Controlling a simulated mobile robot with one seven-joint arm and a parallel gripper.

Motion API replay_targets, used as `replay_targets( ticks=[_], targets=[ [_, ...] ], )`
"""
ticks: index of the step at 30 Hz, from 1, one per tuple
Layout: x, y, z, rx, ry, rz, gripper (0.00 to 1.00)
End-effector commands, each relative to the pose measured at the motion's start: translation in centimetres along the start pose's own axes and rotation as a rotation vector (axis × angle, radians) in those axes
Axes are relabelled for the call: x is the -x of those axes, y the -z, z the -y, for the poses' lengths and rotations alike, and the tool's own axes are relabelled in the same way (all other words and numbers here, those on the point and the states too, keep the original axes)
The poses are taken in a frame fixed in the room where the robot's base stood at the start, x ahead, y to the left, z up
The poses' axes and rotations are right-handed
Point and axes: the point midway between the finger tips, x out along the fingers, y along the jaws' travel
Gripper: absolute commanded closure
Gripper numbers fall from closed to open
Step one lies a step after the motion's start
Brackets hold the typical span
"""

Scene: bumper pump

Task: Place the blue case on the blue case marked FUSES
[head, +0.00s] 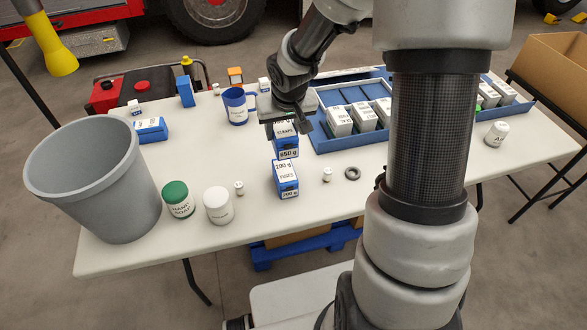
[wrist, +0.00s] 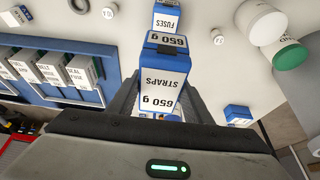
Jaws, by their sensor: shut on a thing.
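My gripper (head: 281,117) is shut on a blue case with a white label reading STRAPS, 650 g (head: 287,142). The wrist view shows this case (wrist: 163,80) between the two fingers (wrist: 158,100). The blue case marked FUSES, 200 g (head: 286,178) stands upright on the table near its front edge. In the head view the held case is just behind and above it; I cannot tell how far its underside is off the table. The FUSES case also shows beyond the held case in the wrist view (wrist: 166,18), and its top looks clear.
A blue tray of white boxes (head: 330,143) lies right of my gripper. A blue mug (head: 236,106) stands behind left. A grey bin (head: 95,180), green-lidded jar (head: 178,199) and white jar (head: 218,205) stand left. A small white piece (head: 327,174) and dark ring (head: 352,173) lie right of FUSES.

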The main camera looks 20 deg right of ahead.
Motion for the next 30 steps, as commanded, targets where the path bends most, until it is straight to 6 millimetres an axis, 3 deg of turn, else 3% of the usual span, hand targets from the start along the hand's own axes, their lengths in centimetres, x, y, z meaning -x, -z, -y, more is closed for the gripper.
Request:
replay_targets(
  ticks=[10,17,24,30],
  targets=[
    [-4.7,-2.0,0.1,0.002,0.001,-0.001,0.99],
    [-6.1,-2.5,0.1,0.001,0.001,-0.003,0.99],
    [-8.9,-3.8,0.1,0.000,0.001,-0.001,0.99],
    [-9.1,-3.7,0.0,-0.001,0.000,-0.004,0.99]
  ],
)
